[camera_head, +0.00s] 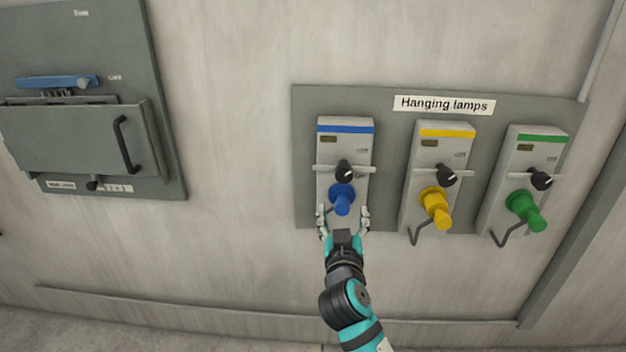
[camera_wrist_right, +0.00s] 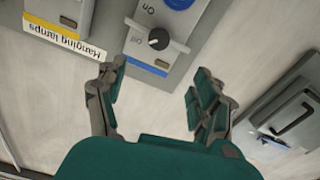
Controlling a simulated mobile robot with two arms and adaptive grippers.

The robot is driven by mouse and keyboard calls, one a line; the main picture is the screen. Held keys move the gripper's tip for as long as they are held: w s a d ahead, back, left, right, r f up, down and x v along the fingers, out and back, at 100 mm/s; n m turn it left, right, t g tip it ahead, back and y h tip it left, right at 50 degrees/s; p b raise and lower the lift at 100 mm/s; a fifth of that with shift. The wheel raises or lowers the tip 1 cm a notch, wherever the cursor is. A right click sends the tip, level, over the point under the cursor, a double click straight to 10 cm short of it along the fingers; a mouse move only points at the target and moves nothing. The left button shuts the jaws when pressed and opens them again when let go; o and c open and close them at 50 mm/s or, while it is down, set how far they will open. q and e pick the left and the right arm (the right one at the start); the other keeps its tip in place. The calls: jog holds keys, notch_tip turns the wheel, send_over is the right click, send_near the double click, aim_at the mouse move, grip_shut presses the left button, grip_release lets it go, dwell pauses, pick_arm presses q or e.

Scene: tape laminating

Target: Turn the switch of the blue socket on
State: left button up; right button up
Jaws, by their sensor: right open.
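The blue socket (camera_head: 345,135) is a grey box with a blue stripe, the leftmost of three on a grey wall panel. Its black rotary switch (camera_head: 345,173) with a white mark sits above a blue plug (camera_head: 342,199). My right gripper (camera_head: 342,214) is open, its fingers on either side of the plug in the head view; I cannot tell if they touch anything. In the right wrist view the switch (camera_wrist_right: 159,39) shows beyond the fingertips, between "On" and "Off" labels, and the open right gripper (camera_wrist_right: 157,75) has nothing between its fingers. My left gripper is not in view.
A yellow socket (camera_head: 441,150) and a green socket (camera_head: 533,155) stand to the right, each with a switch and plug. A "Hanging lamps" label (camera_head: 444,104) is above. A grey cabinet (camera_head: 70,140) with a handle hangs at the left. Bare wall lies between.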

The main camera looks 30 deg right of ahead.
aim_at(344, 176)
jog(key=p+x, duration=0.4)
jog(key=x, duration=1.2)
jog(key=shift+d+f, duration=0.1)
jog(key=shift+d, duration=0.2)
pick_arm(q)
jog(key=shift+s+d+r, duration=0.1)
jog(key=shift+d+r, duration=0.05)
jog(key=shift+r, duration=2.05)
pick_arm(e)
jog(key=shift+w+d, duration=0.3)
jog(key=shift+w, duration=0.35)
jog(key=shift+f, duration=0.1)
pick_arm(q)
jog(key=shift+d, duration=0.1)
pick_arm(e)
grip_shut()
